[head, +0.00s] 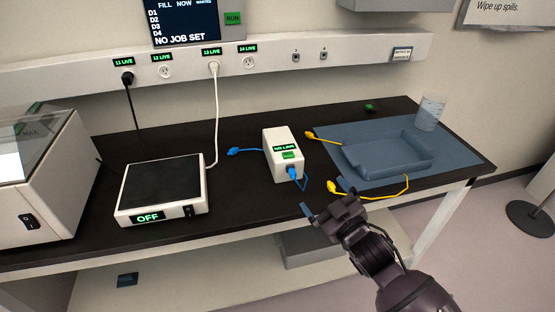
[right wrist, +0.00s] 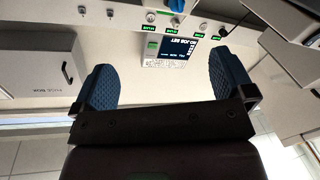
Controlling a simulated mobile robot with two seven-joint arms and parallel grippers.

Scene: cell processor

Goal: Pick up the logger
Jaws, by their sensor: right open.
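The logger appears to be the white box (head: 283,148) with a "NO LINK" display and a green button, standing on the black bench top. A blue cable (head: 297,176) is plugged into its front, and a blue plug (head: 234,151) lies to its left. My right gripper (head: 327,200) is open and empty, in front of the bench edge, to the right of and nearer than the logger. Its two blue pads also show apart in the right wrist view (right wrist: 165,82), with the wall panel beyond. My left gripper is not in view.
A balance-like device (head: 163,187) reading "OFF" stands left of the logger. A blue tray (head: 388,158) lies on a mat to the right, with yellow-plugged cables (head: 370,195) beside it. A clear beaker (head: 430,113) stands behind. A white machine (head: 40,185) fills the far left.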

